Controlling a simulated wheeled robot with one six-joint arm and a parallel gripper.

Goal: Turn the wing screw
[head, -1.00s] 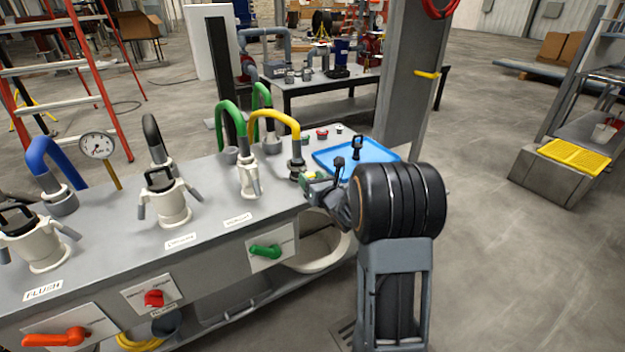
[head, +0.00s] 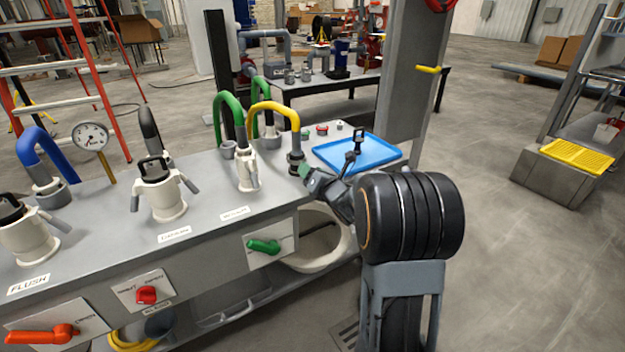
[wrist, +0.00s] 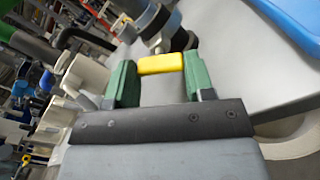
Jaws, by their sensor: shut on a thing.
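A yellow wing piece (wrist: 160,64), which I take to be the wing screw, sits between the green fingers of my gripper (wrist: 159,72) in the wrist view. The fingers are shut on its two ends. Just beyond it is a dark fitting with a grey collar (wrist: 150,25). In the head view my gripper (head: 303,171) is at the bench's right part, close against the dark fitting (head: 295,158) below the yellow hose (head: 273,108). The wing piece is too small or hidden to make out there.
A blue tray (head: 355,153) with a black upright item lies right of my gripper. A white two-handled fitting (head: 246,172) stands to the left on the grey bench (head: 215,205). A green valve handle (head: 264,246) is on the bench front, with a white basin (head: 310,262) below.

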